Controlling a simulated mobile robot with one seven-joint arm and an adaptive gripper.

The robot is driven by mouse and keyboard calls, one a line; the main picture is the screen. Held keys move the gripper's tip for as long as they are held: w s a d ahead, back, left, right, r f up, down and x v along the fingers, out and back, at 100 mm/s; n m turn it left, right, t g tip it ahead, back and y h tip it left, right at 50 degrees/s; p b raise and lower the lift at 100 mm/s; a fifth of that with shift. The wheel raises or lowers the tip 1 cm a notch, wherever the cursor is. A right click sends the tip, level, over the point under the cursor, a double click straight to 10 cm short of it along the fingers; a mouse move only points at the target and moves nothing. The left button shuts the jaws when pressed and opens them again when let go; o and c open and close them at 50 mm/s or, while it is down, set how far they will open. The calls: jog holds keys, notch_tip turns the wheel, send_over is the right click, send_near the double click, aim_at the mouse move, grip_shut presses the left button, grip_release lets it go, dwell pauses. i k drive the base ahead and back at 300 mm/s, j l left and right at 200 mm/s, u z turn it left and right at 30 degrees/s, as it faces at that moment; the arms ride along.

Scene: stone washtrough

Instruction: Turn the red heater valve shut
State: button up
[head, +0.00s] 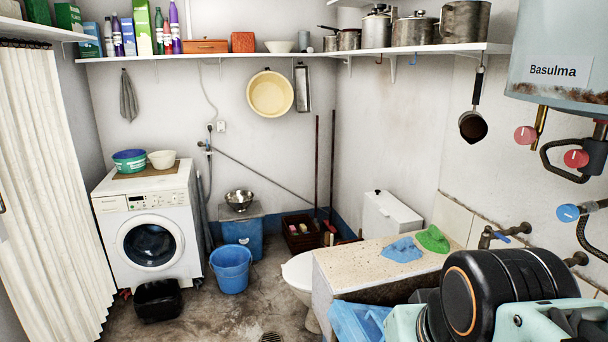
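A water heater (560,65) marked "Basulma" hangs on the wall at the upper right, cut off by the picture's edge. Below it are two round red knobs with pale marks: one (525,136) at the left beside a brass pipe, one (575,158) lower and further right by dark bent pipework. A round blue knob (567,212) sits lower on another pipe. I cannot tell from the picture whether either red valve is open or shut. Part of my arm fills the lower right, below the knobs and apart from them in the picture. I cannot make out my gripper's fingers.
A stone-topped trough (345,262) with blue and green cloths stands left of my arm. A wall tap (490,236) with a blue handle is behind it. A pan (473,124) hangs left of the heater.

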aim_at(576, 158)
jog(key=z, duration=1.45)
